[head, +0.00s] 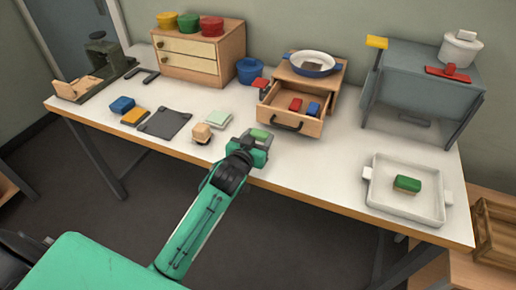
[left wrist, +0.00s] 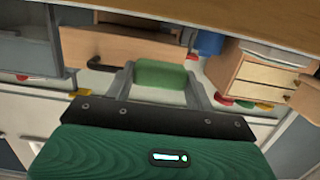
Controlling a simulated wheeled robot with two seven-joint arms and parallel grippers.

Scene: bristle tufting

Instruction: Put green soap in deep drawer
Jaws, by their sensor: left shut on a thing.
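The green soap (head: 259,134) is between the fingers of my left gripper (head: 258,142), which is shut on it. The gripper holds it near the front of the table, in front and to the left of the open drawer. The left wrist view also shows the green soap (left wrist: 160,74) between the two fingers. The wooden drawer (head: 284,119) is pulled out of its cabinet and has a black handle; red and blue blocks lie in it. Its front (left wrist: 120,47) shows beyond the soap in the left wrist view. My right gripper is not in view.
A pan (head: 311,64) sits on the drawer's cabinet. A white tray (head: 380,203) with a green-topped sponge (head: 407,184) stands at right. A closed two-drawer chest (head: 229,53) stands at the back. A small beige-topped object (head: 202,132) stands left of my gripper.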

